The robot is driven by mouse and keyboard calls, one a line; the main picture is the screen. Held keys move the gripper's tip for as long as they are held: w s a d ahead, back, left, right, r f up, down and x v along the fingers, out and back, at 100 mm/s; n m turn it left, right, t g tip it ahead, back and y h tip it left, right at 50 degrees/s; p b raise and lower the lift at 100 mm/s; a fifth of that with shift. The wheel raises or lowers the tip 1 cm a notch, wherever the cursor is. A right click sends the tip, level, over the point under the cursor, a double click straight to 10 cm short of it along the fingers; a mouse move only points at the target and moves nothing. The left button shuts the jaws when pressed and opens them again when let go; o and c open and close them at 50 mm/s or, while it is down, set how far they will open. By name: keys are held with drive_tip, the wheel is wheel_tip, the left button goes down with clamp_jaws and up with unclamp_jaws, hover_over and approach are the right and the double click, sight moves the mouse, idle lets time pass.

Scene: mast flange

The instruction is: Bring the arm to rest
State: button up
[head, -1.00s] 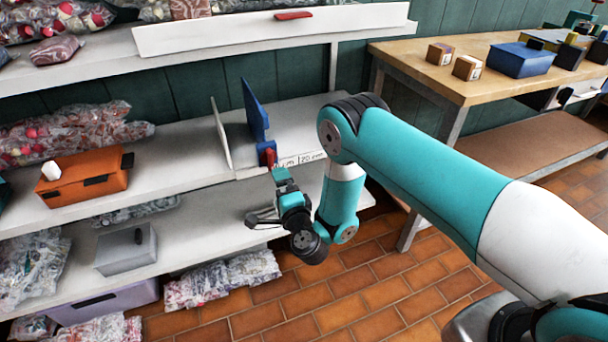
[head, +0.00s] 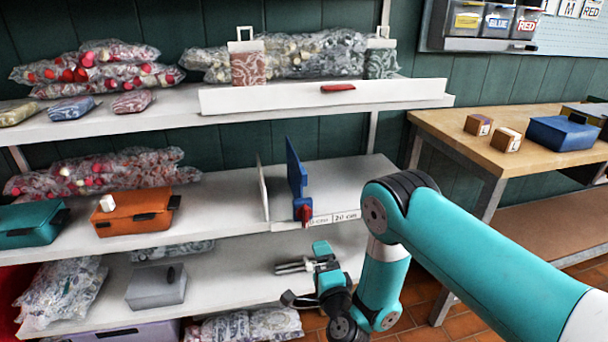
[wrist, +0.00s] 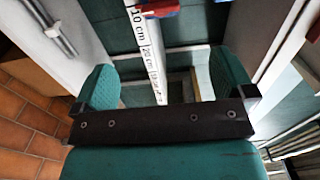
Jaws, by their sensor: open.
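My gripper (head: 296,267) is in front of the shelf unit, a little below the front edge of the middle shelf. Its fingers point left in the head view and nothing shows between them. In the wrist view my gripper (wrist: 165,90) shows two teal fingers spread apart with an empty gap. My teal and white arm reaches in from the right and bends down at the elbow. A blue upright panel (head: 296,168) with a red clamp-like part (head: 304,211) stands on the middle shelf above my gripper.
The middle shelf (head: 345,180) carries a white divider (head: 263,188), an orange case (head: 136,212) and a teal case (head: 32,225). A grey box (head: 157,288) sits on the lower shelf. A wooden table (head: 460,128) with small boxes and a blue box (head: 562,134) stands at right.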

drive_tip(key=a+r+n+g+y+p, duration=0.2)
drive_tip(key=a+r+n+y, duration=0.15)
drive_tip(key=r, duration=0.45)
drive_tip(key=a+r+n+g+y+p, duration=0.1)
drive_tip(key=a+r+n+g+y, duration=0.3)
drive_tip(key=r, duration=0.5)
drive_tip(key=s+r+n+g+p, duration=0.1)
drive_tip(key=s+r+n+g, duration=0.1)
drive_tip(key=s+r+n, duration=0.3)
drive_tip(key=s+r+n+g+p, duration=0.1)
drive_tip(key=r+n+g+p, duration=0.15)
drive_tip(key=r, duration=0.45)
drive_tip(key=s+d+r+n+g+h+p, duration=0.1)
drive_tip(key=s+d+r+n+g+h, duration=0.1)
drive_tip(key=s+d, duration=0.3)
drive_tip(key=s+d+r+n+g+h+p, duration=0.1)
drive_tip(key=s+d+r, duration=0.4)
drive_tip(key=s, duration=0.5)
drive_tip(key=s+d+r+n+g+h+p, duration=0.1)
drive_tip(key=s+d+r+n+g+h, duration=0.2)
drive_tip(key=s+d, duration=0.3)
drive_tip(key=s+n+g+h, duration=0.1)
drive_tip(key=s, duration=0.1)
drive_tip(key=shift+s+r+p, duration=0.25)
drive_tip(key=shift+s+p, duration=0.05)
drive_tip(key=shift+s, duration=0.05)
